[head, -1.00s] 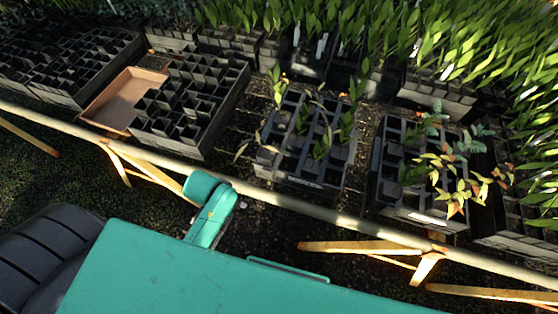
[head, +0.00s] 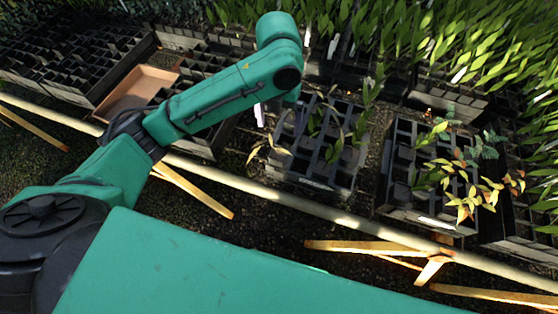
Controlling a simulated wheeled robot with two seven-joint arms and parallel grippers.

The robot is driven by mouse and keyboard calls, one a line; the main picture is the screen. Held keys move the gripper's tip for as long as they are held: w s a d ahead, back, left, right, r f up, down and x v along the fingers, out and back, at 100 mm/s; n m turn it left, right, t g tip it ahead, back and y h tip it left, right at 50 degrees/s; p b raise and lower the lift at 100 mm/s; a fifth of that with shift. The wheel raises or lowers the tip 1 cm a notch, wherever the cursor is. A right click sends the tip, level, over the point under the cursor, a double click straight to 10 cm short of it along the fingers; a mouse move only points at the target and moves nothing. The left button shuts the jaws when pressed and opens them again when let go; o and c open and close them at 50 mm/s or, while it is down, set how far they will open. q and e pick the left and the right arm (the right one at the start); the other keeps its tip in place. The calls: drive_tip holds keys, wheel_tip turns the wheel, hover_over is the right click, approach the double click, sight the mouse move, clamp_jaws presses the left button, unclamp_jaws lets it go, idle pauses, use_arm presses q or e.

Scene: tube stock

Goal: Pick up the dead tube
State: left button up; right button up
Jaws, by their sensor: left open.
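The middle black tray (head: 318,184) holds several tubes with green plants and some empty cells. At its front left corner, a wilted plant (head: 256,152) with drooping tan leaves hangs over the edge; it looks like the dead tube, but its pot is hard to make out. My left gripper (head: 262,114) is open, just above the left side of that tray and behind the plant's leaves in the picture. It is mostly hidden by my green wrist, with only a pale piece showing. My right gripper is out of view.
A tan empty tray (head: 136,92) lies at the left between black cell trays. Another black tray (head: 398,190) with yellow-orange and green plants stands at the right. Dense green plants fill the back. A pale rail (head: 330,213) on wooden trestles runs along the front.

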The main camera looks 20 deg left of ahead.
sight(279, 153)
use_arm(q)
wheel_tip(279, 153, down, 14)
drive_tip(key=shift+f+p, duration=0.15)
drive_tip(key=shift+p, duration=0.95)
clamp_jaws()
